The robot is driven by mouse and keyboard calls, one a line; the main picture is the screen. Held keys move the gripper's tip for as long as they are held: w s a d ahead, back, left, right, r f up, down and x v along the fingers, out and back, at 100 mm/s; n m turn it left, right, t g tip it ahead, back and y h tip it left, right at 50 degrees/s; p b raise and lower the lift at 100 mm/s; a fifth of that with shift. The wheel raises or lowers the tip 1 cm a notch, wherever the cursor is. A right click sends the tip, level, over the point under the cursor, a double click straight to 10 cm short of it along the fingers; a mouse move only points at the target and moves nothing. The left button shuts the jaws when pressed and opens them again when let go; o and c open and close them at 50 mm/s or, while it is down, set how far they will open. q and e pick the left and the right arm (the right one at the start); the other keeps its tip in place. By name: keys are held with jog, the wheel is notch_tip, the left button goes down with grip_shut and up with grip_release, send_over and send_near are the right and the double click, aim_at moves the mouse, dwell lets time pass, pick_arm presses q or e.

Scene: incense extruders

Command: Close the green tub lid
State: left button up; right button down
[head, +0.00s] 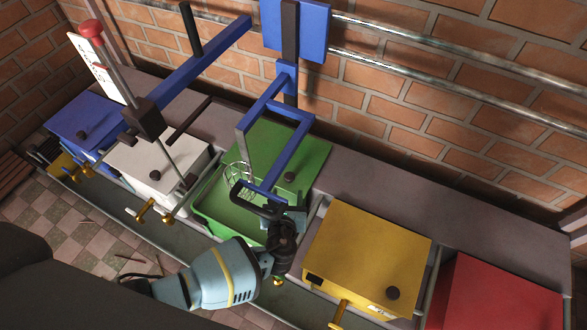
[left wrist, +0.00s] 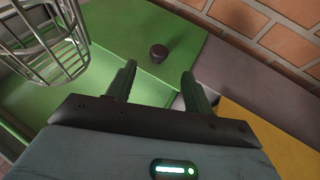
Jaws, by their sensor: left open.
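The green tub (head: 218,212) stands in the middle of the row in the head view, with part of its inside showing at the front left. Its flat green lid (head: 305,151) lies toward the back right and leaves that part uncovered. A dark round knob (head: 289,177) sits on the lid and also shows in the left wrist view (left wrist: 158,53). My left gripper (head: 268,200) is over the tub, in front of the knob. Its two fingers (left wrist: 160,82) are apart with nothing between them, and the knob is beyond their tips. My right gripper is not in view.
A wire cage (head: 238,175) hangs over the tub from a blue frame (head: 245,140), close left of my gripper. A white box (head: 155,165) and blue box (head: 82,122) stand left, yellow (head: 365,250) and red (head: 500,295) boxes right. A brick wall is behind.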

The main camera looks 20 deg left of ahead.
aim_at(289, 176)
pick_arm(q)
jog(key=b+x, duration=0.3)
jog(key=x, duration=0.3)
jog(key=shift+w+f+b, duration=0.25)
jog(key=shift+w+b, duration=0.05)
jog(key=shift+b, duration=0.05)
jog(key=shift+w+a, duration=0.15)
jog(key=shift+w, duration=0.25)
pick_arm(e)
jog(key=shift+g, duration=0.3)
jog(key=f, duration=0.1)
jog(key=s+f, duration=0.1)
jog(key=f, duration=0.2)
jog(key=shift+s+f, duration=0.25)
pick_arm(q)
jog(key=shift+s, duration=0.1)
grip_shut()
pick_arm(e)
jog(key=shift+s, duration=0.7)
